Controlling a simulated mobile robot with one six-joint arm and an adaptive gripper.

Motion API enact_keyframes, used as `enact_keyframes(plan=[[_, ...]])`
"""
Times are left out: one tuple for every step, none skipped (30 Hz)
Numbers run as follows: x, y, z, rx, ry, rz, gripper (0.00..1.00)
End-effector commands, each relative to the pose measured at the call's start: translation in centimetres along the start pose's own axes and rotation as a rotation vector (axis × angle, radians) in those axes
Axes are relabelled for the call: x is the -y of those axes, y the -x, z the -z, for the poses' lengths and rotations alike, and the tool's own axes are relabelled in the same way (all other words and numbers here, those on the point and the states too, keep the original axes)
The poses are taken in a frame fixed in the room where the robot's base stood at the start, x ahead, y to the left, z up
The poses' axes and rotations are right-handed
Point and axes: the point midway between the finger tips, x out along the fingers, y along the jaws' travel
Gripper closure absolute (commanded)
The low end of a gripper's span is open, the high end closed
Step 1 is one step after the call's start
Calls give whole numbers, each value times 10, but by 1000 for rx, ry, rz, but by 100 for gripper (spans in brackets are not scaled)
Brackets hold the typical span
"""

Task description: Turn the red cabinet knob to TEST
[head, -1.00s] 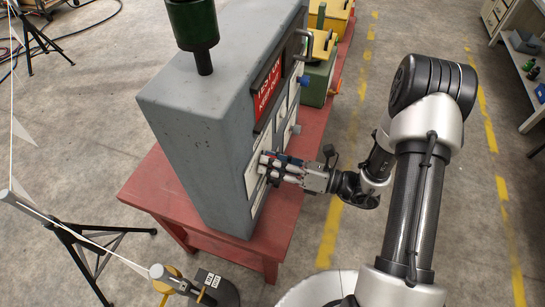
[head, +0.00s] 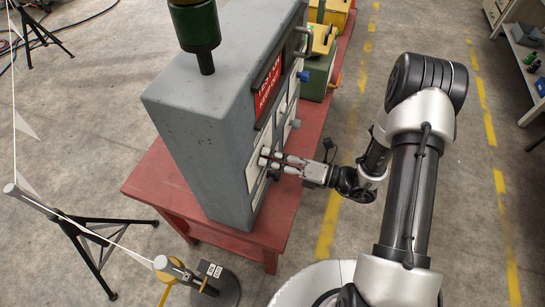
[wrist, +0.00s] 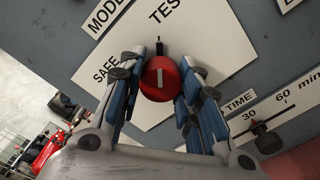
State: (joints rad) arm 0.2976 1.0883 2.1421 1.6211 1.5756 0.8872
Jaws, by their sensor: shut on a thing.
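The grey cabinet (head: 205,150) stands on a red bench. A pale line on the knob's face runs up and down in the picture. A dark pointer above it points up towards the word TEST; its exact alignment is hard to tell. My gripper (wrist: 158,84) is shut on the knob, with blue-sided fingers to its left and right. In the head view, my gripper (head: 272,160) reaches the cabinet's front, and the knob is hidden there.
A TIME slider (wrist: 267,140) lies right of the knob in the wrist view. A red sign (head: 268,87) and other controls are farther along the cabinet front. Coloured boxes (head: 318,72) stand on the bench (head: 275,220) behind.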

Motion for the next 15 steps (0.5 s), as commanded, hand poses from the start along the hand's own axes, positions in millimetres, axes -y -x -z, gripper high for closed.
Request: enact_keyframes(plan=[[0,0,0,0,-2,0,92],[0,0,0,0,-2,0,92],[0,0,0,0,-2,0,92],[0,0,0,0,-2,0,67],[0,0,0,0,-2,0,65],[0,0,0,0,-1,0,63],[0,0,0,0,-1,0,61],[0,0,0,0,-1,0,59],[0,0,0,0,-1,0,56],[0,0,0,0,-1,0,54],[0,0,0,0,-1,0,52],[0,0,0,0,-1,0,49],[0,0,0,0,0,0,48],[0,0,0,0,0,0,48],[0,0,0,0,0,0,48]])
